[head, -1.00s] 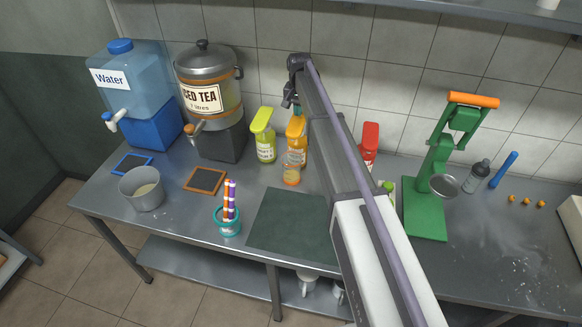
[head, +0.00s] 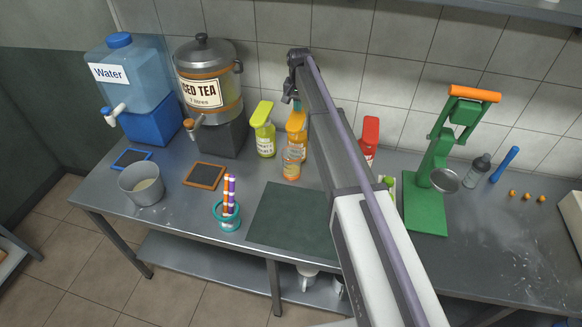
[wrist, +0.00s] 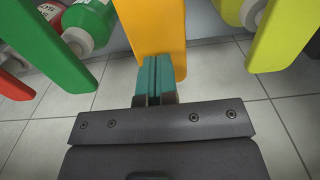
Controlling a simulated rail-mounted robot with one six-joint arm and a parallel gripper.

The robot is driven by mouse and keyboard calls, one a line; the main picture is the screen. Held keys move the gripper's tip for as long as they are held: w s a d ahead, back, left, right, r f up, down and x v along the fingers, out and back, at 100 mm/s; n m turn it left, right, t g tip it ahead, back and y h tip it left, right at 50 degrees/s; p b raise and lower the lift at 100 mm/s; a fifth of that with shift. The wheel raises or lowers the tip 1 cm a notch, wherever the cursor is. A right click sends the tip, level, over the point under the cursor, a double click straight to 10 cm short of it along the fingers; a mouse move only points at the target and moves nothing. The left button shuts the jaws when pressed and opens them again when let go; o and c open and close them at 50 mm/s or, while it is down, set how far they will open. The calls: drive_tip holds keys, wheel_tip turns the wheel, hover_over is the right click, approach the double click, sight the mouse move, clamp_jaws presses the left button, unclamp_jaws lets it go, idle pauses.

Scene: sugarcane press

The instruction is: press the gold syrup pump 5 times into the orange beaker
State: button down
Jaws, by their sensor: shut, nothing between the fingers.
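The gold syrup pump (head: 297,146) is an orange-yellow bottle standing at the back of the counter near the wall. Its flat orange head fills the top middle of the wrist view (wrist: 152,25). The orange beaker (head: 291,168) is a small clear cup with an orange band, standing just in front of that bottle. My gripper (head: 297,105) is over the pump's head, pointing down. In the wrist view its teal fingers (wrist: 160,76) are shut together with nothing between them and overlap the orange head. I cannot tell whether they touch it.
A yellow-green pump (head: 263,138) stands left of the gold one. A red pump (head: 369,138) stands to the right. A green pump head (wrist: 50,45) shows in the wrist view. A dark mat (head: 285,220), a green press (head: 425,205) and a teal holder (head: 227,222) are also on the counter.

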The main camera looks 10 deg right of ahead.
sight(298, 115)
drive_tip(key=shift+f+b, duration=2)
drive_tip(key=shift+f, duration=0.15)
drive_tip(key=shift+r+p, duration=2.65)
wheel_tip(298, 115, up, 6)
drive_tip(key=p, duration=0.6)
